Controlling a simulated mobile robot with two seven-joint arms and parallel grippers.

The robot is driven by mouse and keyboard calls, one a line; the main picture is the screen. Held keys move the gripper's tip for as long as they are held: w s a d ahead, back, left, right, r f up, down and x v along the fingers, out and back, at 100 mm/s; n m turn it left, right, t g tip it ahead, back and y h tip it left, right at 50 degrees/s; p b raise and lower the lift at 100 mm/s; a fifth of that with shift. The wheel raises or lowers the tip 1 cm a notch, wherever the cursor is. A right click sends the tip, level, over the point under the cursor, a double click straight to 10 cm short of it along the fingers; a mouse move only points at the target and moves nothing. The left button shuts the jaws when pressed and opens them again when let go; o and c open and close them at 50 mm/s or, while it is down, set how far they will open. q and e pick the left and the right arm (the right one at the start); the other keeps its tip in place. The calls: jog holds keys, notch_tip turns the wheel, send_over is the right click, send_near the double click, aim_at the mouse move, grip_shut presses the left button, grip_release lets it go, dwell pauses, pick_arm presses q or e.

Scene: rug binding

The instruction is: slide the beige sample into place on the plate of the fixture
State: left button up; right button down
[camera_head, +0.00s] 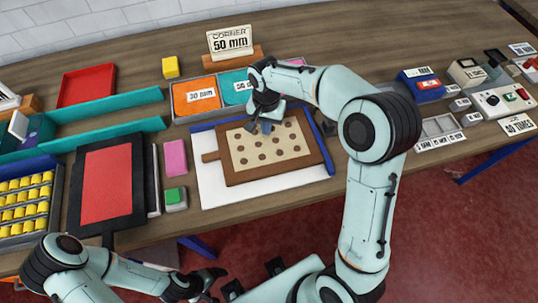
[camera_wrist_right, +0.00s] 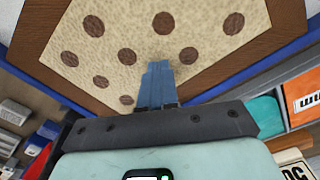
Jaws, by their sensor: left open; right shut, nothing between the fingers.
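The beige sample (camera_head: 265,158), spotted with brown dots, lies flat inside a brown border (camera_head: 238,178) that has a tab on its left side. It also fills much of the right wrist view (camera_wrist_right: 190,50). Under it is the white plate (camera_head: 215,194) of the fixture, bare at the left and front, with blue rails (camera_head: 220,125) at its back and right. My right gripper (camera_head: 266,128) is shut and empty over the sample's back edge; its fingers show in the wrist view (camera_wrist_right: 158,72). I cannot tell whether they touch it. My left gripper (camera_head: 212,284) is open near the table's front edge, away from the sample.
A pink block (camera_head: 175,158) and a green-topped block (camera_head: 175,197) stand left of the plate. A black board with a red panel (camera_head: 106,184) lies further left. Behind are bins with orange and teal pieces (camera_head: 196,96) and a "CORNER 50 mm" sign (camera_head: 230,42).

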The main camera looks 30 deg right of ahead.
jog(key=shift+s+d, duration=0.1)
jog(key=shift+d, duration=0.05)
jog(key=shift+r+p, duration=0.45)
jog(key=shift+r, duration=0.3)
pick_arm(q)
jog(key=shift+t, duration=0.3)
jog(key=w+r+p, duration=0.1)
jog(key=w+r, duration=0.1)
jog(key=w+r+p, duration=0.1)
jog(key=r, duration=0.1)
jog(key=shift+w+r+p, duration=0.3)
jog(key=shift+w+p, duration=0.05)
jog(key=shift+w, duration=0.05)
pick_arm(e)
notch_tip(320, 180, up, 6)
jog(key=shift+f, duration=0.25)
pick_arm(q)
jog(key=shift+s, duration=0.1)
